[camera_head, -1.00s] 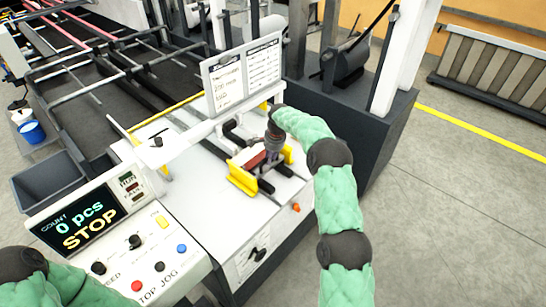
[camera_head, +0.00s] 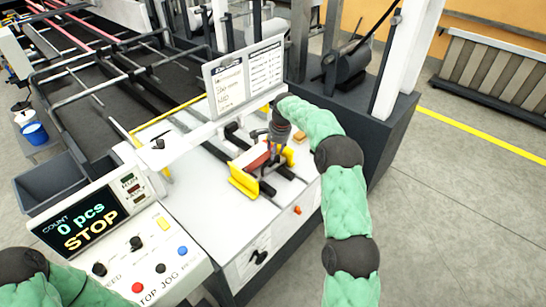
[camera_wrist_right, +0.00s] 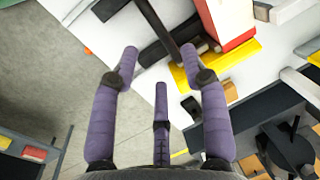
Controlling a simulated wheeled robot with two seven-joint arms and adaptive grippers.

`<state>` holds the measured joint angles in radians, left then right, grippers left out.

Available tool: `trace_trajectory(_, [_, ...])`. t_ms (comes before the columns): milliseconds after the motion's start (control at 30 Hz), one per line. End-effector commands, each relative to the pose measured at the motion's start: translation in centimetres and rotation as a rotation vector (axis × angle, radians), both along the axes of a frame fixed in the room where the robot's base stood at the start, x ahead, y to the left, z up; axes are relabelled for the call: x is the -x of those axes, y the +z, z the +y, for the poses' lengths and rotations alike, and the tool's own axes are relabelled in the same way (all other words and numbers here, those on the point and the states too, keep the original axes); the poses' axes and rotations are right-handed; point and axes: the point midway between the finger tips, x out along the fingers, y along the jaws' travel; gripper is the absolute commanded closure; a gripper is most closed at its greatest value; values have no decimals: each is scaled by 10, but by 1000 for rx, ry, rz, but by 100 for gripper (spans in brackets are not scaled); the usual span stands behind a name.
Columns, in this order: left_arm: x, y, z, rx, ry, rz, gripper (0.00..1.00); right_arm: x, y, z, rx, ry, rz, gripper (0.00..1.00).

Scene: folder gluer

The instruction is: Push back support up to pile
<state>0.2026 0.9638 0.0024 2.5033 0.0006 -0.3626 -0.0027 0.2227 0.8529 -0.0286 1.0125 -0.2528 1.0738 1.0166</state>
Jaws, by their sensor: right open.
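A red pile (camera_head: 254,157) with a pale edge stands on the white machine top between a left yellow guide (camera_head: 243,181) and a right yellow guide (camera_head: 287,155). My right gripper (camera_head: 276,137) is just right of the pile, with its fingers partly hidden. In the right wrist view, my open right gripper (camera_wrist_right: 160,58) holds nothing between its purple fingers. The red and white pile (camera_wrist_right: 228,22) and a yellow plate (camera_wrist_right: 212,66) lie beyond its right finger. I cannot tell which part is the back support. My left gripper is out of view.
A control panel (camera_head: 95,220) reads "0 pcs STOP" at the lower left. A sign board (camera_head: 245,78) stands behind the pile. Dark rails (camera_head: 222,150) run through the white top. A small tan block (camera_head: 300,137) lies right of my gripper. Open floor is at the right.

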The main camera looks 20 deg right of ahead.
Motion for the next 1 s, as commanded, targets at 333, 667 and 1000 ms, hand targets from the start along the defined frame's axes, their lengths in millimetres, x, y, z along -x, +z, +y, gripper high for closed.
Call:
trace_trajectory(333, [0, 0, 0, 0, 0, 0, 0, 9, 52, -3, -1, 1, 0, 54])
trace_trajectory(667, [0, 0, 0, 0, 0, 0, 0, 11, 59, -4, 0, 1, 1, 54])
trace_trajectory(1000, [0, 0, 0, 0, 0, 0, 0, 11, 59, -4, 0, 1, 1, 54])
